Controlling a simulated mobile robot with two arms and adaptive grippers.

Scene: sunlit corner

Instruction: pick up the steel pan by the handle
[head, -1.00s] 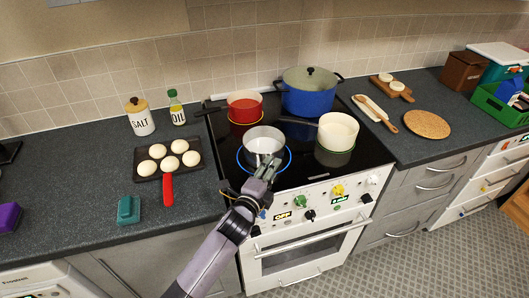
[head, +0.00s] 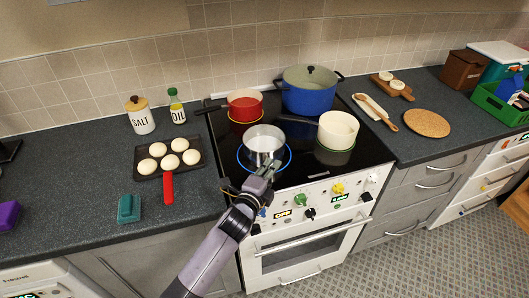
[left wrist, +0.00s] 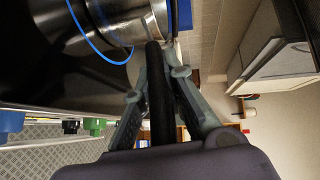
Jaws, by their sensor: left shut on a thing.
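The steel pan (head: 263,142) is on the front left hob ring, inside a blue lit circle. Its body also shows at the top of the left wrist view (left wrist: 130,22). My left gripper (head: 269,168) is at the near side of the pan. In the left wrist view my left gripper (left wrist: 160,66) has a finger on each side of the black handle (left wrist: 161,105) and is shut on it. In the head view the gripper hides most of the handle. I cannot tell any gap under the pan. My right gripper is not in view.
A red pan (head: 245,104), a blue lidded pot (head: 309,92) and a cream pan (head: 338,129) stand close by on the hob (head: 210,125). Oven knobs (head: 301,200) lie just below the gripper. A tray of eggs or dough balls (head: 143,170) is at left.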

